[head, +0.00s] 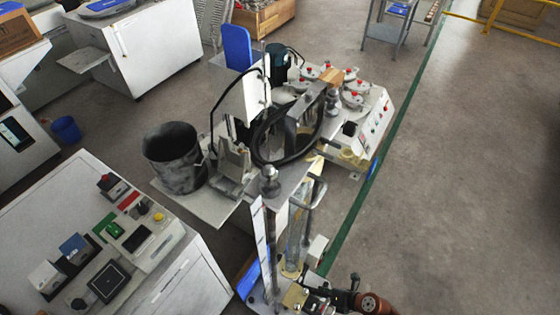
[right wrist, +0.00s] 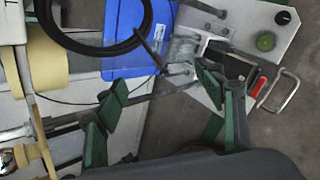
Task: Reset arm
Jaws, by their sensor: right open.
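My right gripper (right wrist: 163,82) shows in the right wrist view with its two green-padded fingers spread wide apart. Nothing is held between the fingers. Beyond the fingertips are a metal fixture (right wrist: 182,50), a blue panel (right wrist: 122,68) and a black hose loop (right wrist: 85,48); I cannot tell whether the fingers touch any of them. The testing machine (head: 285,205) stands in the middle of the head view, with a black hose looped in front of it. I cannot make out my right gripper's fingers in the head view. My left gripper is not in view.
A dark bucket (head: 172,158) stands on the machine's left shelf. A white cabinet (head: 195,262) with a control panel is at lower left. In the wrist view, a box with a green button (right wrist: 266,41) and a metal handle (right wrist: 287,92) is at right. Floor (head: 460,190) at right is clear.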

